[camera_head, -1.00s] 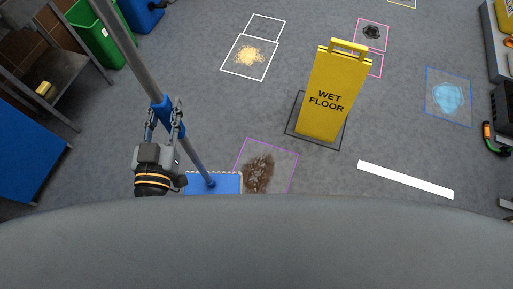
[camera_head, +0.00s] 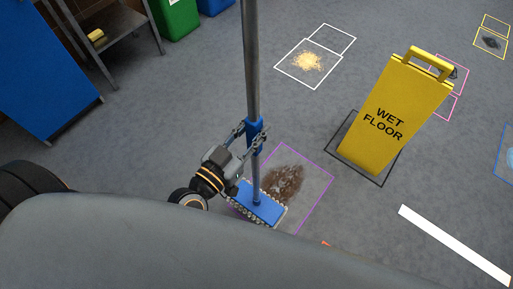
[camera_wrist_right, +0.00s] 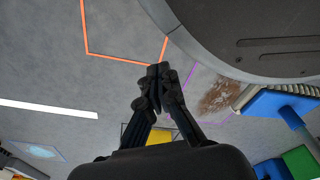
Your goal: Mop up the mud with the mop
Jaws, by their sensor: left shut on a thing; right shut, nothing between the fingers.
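The mop has a long grey pole (camera_head: 251,60) with a blue collar and a flat blue head (camera_head: 260,204) with a pale fringe. My left gripper (camera_head: 256,137) is shut on the mop at the blue collar, and the pole stands nearly upright. The brown mud (camera_head: 284,183) lies on the floor inside a purple outline, just right of the mop head. The head overlaps the outline's left side. In the right wrist view the mud (camera_wrist_right: 219,96) lies beside the blue mop head (camera_wrist_right: 278,103). My right gripper (camera_wrist_right: 158,88) is shut and empty, away from both.
A yellow wet floor sign (camera_head: 396,115) stands right of the mud in a black outline. Yellow grains (camera_head: 307,61) lie in a white outline farther back. A white strip (camera_head: 455,245) marks the floor at right. A shelf (camera_head: 112,25) and blue cabinet (camera_head: 40,75) stand at left.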

